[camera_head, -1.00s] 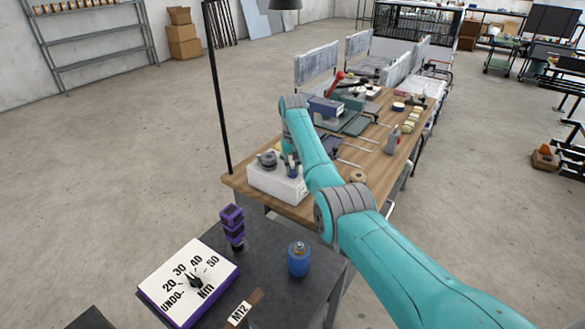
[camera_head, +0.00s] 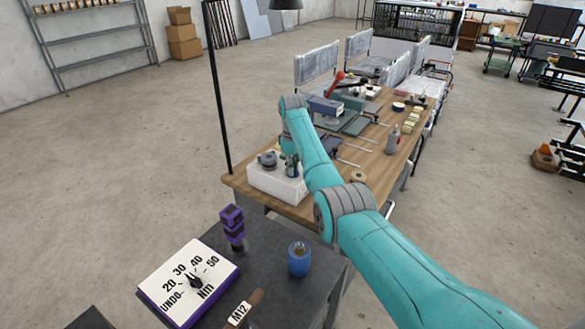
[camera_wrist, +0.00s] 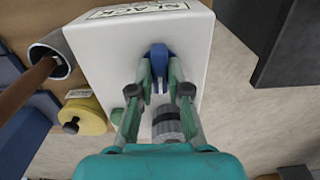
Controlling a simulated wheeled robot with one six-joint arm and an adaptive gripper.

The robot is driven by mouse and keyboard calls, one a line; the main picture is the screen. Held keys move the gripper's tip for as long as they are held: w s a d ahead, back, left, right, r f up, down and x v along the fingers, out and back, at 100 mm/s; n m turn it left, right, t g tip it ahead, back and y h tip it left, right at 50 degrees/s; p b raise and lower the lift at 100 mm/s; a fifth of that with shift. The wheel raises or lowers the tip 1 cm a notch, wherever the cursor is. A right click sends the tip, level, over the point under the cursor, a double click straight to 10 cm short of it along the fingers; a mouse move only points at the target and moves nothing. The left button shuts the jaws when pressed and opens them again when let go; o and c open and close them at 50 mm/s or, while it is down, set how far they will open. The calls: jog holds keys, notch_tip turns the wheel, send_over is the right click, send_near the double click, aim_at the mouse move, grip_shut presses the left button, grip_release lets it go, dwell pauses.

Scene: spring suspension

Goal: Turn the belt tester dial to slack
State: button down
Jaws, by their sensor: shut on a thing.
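The belt tester is a white box (camera_head: 277,182) at the near left corner of the wooden bench. In the wrist view its white top (camera_wrist: 98,48) carries a label that reads SLACK (camera_wrist: 135,11), upside down at the top edge. A blue dial (camera_wrist: 158,53) stands on the box below the label. My gripper (camera_wrist: 160,75) is shut on the blue dial, with one green finger on each side. The fingers hide part of the dial, so its exact pointing is unclear. In the head view my gripper (camera_head: 290,166) is over the box.
A grey ribbed part (camera_wrist: 167,123) shows between my fingers, nearer the palm. A yellow spool (camera_wrist: 85,115) and a grey tube (camera_wrist: 50,53) lie left of the box in the wrist view. The dark cart (camera_head: 265,275) holds a blue canister (camera_head: 299,259). Floor left of the bench is clear.

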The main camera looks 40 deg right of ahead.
jog(key=shift+n, duration=0.3)
jog(key=c, duration=1.1)
grip_release()
jog(key=shift+r, duration=0.1)
notch_tip(320, 180, up, 12)
jog(key=shift+f, duration=0.1)
